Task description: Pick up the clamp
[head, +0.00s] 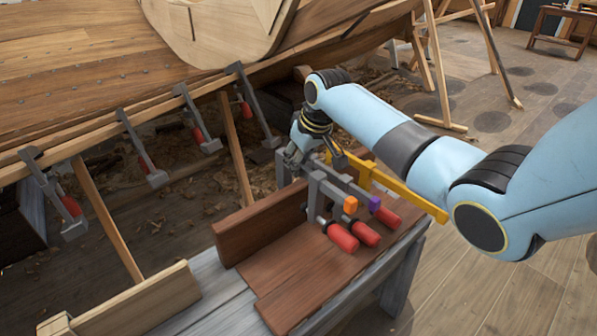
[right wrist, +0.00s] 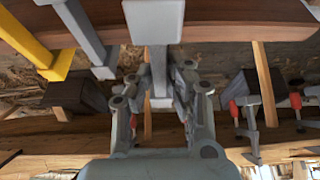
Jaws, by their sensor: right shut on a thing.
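Grey bar clamps (head: 318,187) with red handles (head: 342,238) lie at the end of the workbench in the head view. One bears an orange block and another a purple block. My right gripper (head: 294,154) is at the far end of the clamps, beside the bench's raised plank. In the right wrist view, my right gripper (right wrist: 160,85) is shut on the grey bar of a clamp (right wrist: 154,22), with its fingers on both sides of it. Which coloured block belongs to this clamp is not clear. My left gripper is not in view.
A yellow bar (head: 400,190) lies right of the grey clamps, close under my right arm. The workbench (head: 215,290) has an upright brown plank (head: 262,222). Several other clamps (head: 140,150) hang along the hull edge (head: 100,132). Open floor (head: 480,270) lies to the right.

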